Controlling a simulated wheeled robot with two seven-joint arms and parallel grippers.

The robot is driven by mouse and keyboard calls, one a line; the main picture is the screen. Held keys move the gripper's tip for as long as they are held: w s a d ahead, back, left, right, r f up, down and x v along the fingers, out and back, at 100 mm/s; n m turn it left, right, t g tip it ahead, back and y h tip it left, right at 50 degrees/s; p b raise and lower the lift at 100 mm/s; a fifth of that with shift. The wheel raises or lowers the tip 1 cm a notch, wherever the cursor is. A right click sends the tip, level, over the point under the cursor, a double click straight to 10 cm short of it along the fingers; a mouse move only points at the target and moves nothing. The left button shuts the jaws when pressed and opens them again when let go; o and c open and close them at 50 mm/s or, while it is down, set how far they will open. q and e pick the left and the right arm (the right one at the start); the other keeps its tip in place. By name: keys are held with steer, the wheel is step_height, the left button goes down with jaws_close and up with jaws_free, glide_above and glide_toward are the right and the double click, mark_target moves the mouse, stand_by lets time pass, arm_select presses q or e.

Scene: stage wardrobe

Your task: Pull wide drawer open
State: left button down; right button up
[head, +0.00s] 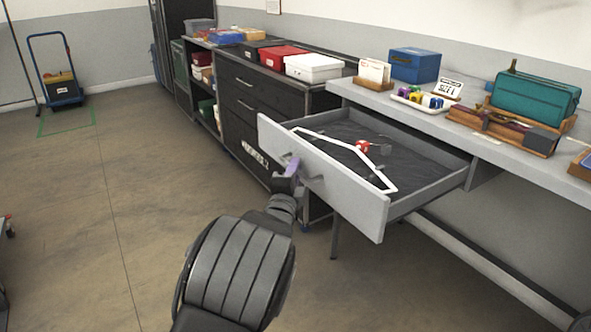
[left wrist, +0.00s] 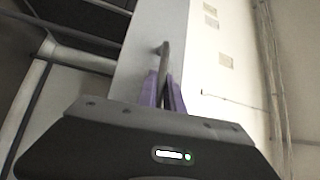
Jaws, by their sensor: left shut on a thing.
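The wide drawer (head: 335,185) has a pale grey front and stands pulled far out from under the grey worktop. A white hanger (head: 345,158) and a small red item (head: 362,147) lie on its dark lining. My left gripper (head: 290,172) is at the drawer front, with its purple fingers shut on the bar handle (head: 312,180). In the left wrist view the purple fingers (left wrist: 166,92) close around the handle (left wrist: 164,55), with the pale drawer front (left wrist: 138,50) beside it. My right gripper is not in view.
A dark cabinet (head: 240,90) with boxes on top stands left of the drawer. The worktop (head: 520,155) holds a blue box (head: 414,65), a teal case (head: 535,97) and small trays. A hand cart (head: 58,85) stands at the far left.

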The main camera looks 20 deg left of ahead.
arm_select(q)
steer(key=c, duration=1.8)
jaws_free()
steer(key=shift+o, duration=0.2)
steer(key=shift+s, duration=0.1)
steer(key=s+f+p, duration=0.1)
steer(key=s, duration=0.6)
steer(key=shift+s+d, duration=0.25)
steer(key=shift+d, duration=0.2)
steer(key=shift+f, duration=0.1)
